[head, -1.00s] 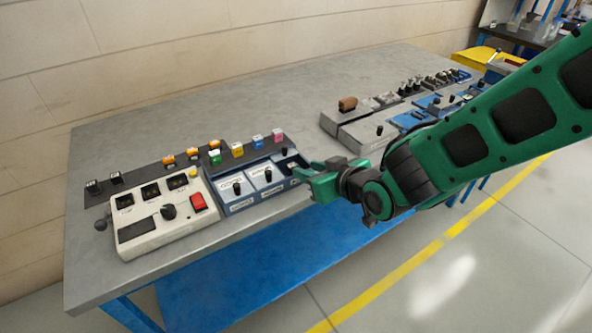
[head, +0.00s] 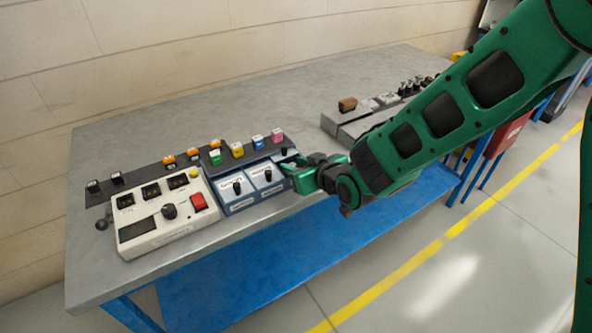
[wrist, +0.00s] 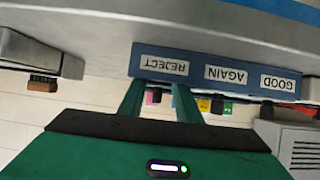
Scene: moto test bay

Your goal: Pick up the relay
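I see nothing held between the fingers. I cannot tell for sure which thing is the relay. My gripper partly hides the REJECT compartment.
A white test box (head: 160,222) with a red switch stands left of the bins. Orange blocks (head: 168,161) sit behind it. The bench's (head: 200,110) back left is clear.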

